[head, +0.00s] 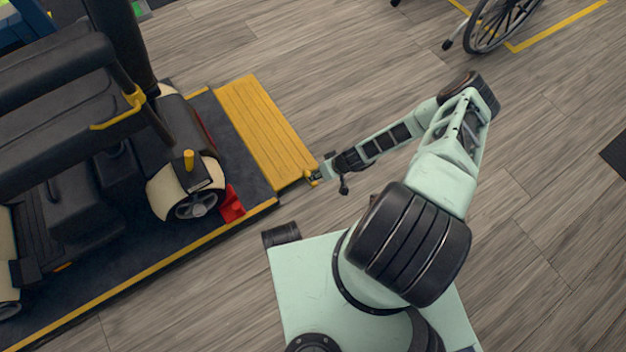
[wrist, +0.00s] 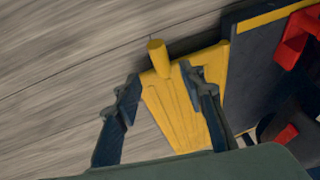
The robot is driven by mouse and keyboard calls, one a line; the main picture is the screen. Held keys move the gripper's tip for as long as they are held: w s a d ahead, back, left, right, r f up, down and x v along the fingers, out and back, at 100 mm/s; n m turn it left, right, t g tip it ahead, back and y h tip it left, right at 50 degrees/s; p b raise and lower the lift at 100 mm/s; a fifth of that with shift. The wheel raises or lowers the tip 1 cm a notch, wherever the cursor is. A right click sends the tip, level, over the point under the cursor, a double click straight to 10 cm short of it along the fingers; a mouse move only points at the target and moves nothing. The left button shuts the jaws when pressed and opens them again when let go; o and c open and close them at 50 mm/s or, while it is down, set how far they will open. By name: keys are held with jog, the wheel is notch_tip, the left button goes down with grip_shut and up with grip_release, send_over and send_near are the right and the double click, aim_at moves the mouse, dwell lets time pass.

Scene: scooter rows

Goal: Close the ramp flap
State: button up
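The yellow ramp flap (head: 262,130) lies folded down beside the dark platform (head: 150,268), seemingly flat on the floor. A short yellow knob (head: 311,178) stands at its near outer corner. My gripper (head: 316,174) is at that corner in the head view, small and partly merged with the knob. In the wrist view the ribbed flap (wrist: 180,118) lies beneath my gripper (wrist: 163,78). Its two dark fingers are spread apart. The knob (wrist: 158,58) shows between and slightly past the fingertips, with no clear contact.
A black mobility scooter (head: 190,190) stands on the yellow-edged platform, with a red block (head: 231,205) near its wheel. A wheelchair (head: 500,22) is at the top right, by yellow floor lines.

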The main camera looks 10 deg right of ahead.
jog(key=b+x, duration=0.2)
jog(key=x, duration=0.5)
jog(key=shift+f+b, duration=0.3)
jog(key=shift+b, duration=0.05)
jog(key=shift+c, duration=0.4)
jog(key=shift+a, duration=0.1)
grip_shut()
